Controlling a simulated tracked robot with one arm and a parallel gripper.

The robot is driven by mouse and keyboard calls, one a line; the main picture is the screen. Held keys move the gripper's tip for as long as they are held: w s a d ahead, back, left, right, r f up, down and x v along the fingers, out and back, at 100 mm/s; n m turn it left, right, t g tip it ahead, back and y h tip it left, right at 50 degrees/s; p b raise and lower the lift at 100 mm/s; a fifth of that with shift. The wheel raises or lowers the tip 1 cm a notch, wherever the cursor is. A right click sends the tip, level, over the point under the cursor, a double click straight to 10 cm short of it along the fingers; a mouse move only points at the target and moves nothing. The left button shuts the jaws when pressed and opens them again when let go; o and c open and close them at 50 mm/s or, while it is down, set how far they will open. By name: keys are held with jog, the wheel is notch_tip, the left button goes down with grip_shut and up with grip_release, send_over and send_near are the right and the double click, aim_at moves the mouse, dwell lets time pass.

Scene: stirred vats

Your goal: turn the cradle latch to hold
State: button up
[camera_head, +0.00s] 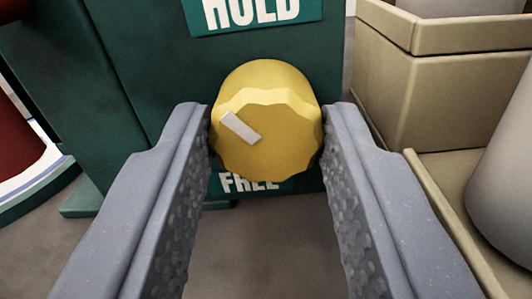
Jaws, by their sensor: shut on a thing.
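The cradle latch is a yellow scalloped knob (282,135) on a dark green panel (160,75). A white pointer mark on its face points up and to the left. A "HOLD" label (250,12) is above the knob, its top cut off by the frame edge. A "FREE" label (246,183) is below, partly hidden by the knob. My gripper (267,128) is shut on the knob, with one grey finger against its left side and the other against its right.
Beige boxes or trays (425,90) stand to the right, with a pale grey rounded body (508,180) at the right edge. A dark red rounded thing (25,140) with a white and green rim is at the left edge. Bare floor (265,250) shows below the panel.

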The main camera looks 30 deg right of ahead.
jog(key=m+b, duration=0.1)
jog(key=m, duration=0.2)
jog(key=shift+f+m, duration=0.1)
jog(key=shift+m, duration=0.3)
jog(key=shift+m+b, duration=0.8)
jog(key=shift+m, duration=1)
jog(key=o, duration=1)
jog(key=shift+d, duration=0.1)
jog(key=shift+c, duration=0.2)
jog(key=shift+s, duration=0.1)
jog(key=p+v, duration=0.3)
jog(key=v, duration=1)
jog(key=shift+s+a, duration=0.25)
jog(key=shift+a, duration=0.05)
